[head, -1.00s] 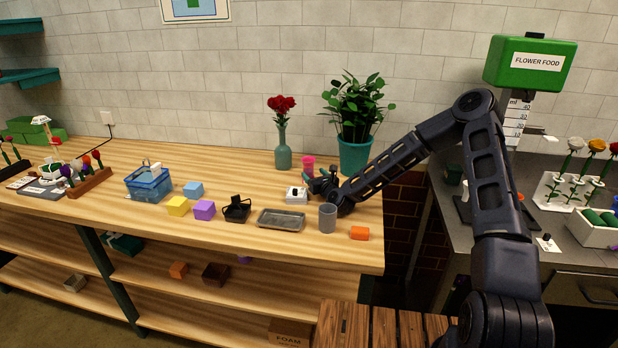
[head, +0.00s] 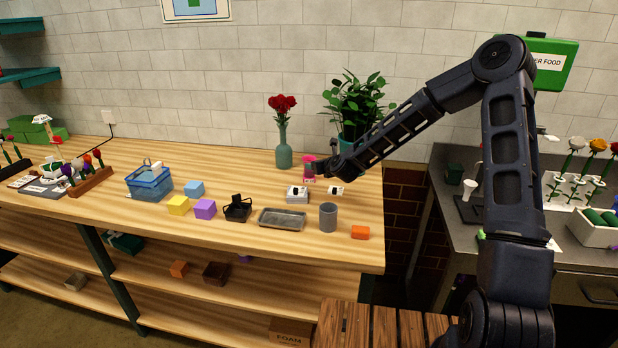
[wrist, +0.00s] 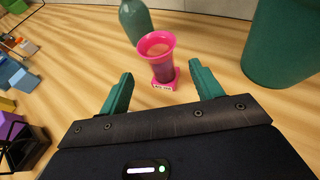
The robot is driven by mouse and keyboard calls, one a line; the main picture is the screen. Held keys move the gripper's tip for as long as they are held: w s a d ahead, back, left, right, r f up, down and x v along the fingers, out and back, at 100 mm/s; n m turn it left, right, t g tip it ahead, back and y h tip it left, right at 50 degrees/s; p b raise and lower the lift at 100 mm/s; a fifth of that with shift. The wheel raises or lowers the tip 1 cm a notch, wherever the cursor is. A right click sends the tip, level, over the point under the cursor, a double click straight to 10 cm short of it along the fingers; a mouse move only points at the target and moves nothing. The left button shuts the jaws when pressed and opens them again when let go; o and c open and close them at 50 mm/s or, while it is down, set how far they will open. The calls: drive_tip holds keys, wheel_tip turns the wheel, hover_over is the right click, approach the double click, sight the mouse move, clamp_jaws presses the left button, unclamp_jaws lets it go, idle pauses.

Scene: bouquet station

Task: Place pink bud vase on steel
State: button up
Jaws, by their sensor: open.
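The pink bud vase (head: 308,174) stands upright on the wooden bench, close to the wall. In the wrist view the vase (wrist: 157,46) has a flared rim and a small label at its base. My gripper (head: 318,168) is at the vase, partly hiding it in the head view. In the wrist view my gripper (wrist: 160,72) is open, its green fingers spread to either side, with the vase just beyond the tips, roughly centred. A grey metal-like counter (head: 470,160) is at the right; a grey metal tray (head: 282,225) lies on the bench.
A teal bottle vase with red roses (head: 284,155) stands left of the pink vase, and a teal plant pot (wrist: 287,45) right of it. A gap separates bench and counter.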

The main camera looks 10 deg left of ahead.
drive_tip(key=shift+x, duration=5.4)
drive_tip(key=shift+s+a+r, duration=0.1)
drive_tip(key=shift+a, duration=0.05)
clamp_jaws()
